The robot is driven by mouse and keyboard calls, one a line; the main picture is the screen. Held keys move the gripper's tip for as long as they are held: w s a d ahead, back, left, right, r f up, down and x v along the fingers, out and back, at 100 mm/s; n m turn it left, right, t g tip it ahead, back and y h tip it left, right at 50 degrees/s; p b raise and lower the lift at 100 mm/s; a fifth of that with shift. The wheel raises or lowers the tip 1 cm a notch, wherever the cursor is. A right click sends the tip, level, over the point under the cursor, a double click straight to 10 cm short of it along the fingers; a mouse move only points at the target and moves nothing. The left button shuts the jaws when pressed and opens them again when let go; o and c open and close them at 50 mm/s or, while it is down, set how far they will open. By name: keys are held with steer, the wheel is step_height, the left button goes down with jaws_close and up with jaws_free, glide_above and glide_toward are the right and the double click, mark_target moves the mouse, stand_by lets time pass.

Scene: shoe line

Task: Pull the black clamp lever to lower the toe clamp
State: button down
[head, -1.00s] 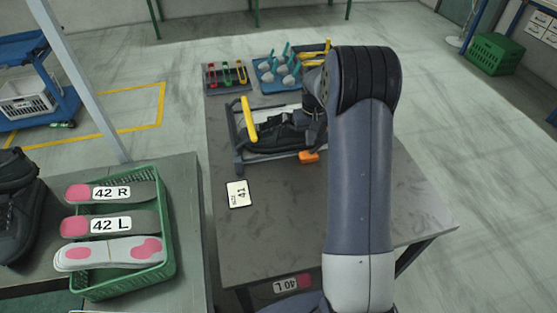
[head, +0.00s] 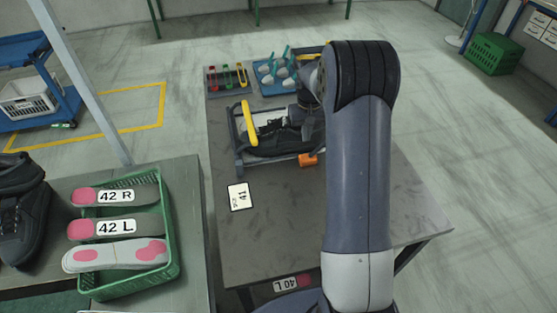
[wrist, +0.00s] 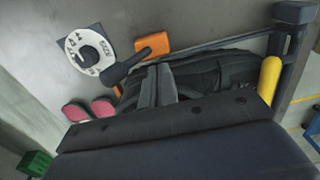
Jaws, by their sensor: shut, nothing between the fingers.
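A black shoe (head: 275,140) lies in a grey fixture frame on the table. A yellow padded bar (head: 249,121) crosses the frame's left end, and it also shows at the right of the wrist view (wrist: 269,80). A dark lever with a rounded end (wrist: 120,70) shows in the wrist view, beside an orange block (wrist: 152,46). The orange block also shows at the fixture's front in the head view (head: 308,160). My gripper (wrist: 157,78) is shut and empty, above the shoe and close to the lever. I cannot tell whether it touches the lever. My arm hides the fixture's right end.
A numbered dial (wrist: 84,55) sits near the lever. A green basket of insoles (head: 172,240) stands left. The table's front is mostly clear.

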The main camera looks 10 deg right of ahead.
step_height(320, 180, up, 5)
steer(key=p, duration=0.3)
stand_by(0.4)
step_height(320, 180, down, 9)
steer(key=b, duration=0.6)
steer(key=shift+r, duration=0.15)
step_height(320, 180, up, 9)
steer(key=p, duration=0.7)
step_height(320, 180, down, 10)
steer(key=b, duration=0.7)
steer(key=shift+r+b, duration=0.1)
steer(key=shift+b, duration=0.3)
steer(key=shift+d+r, duration=0.2)
steer(key=shift+d, duration=0.6)
steer(key=a, duration=0.8)
steer(key=shift+a+b, duration=0.3)
steer(key=shift+b, duration=0.05)
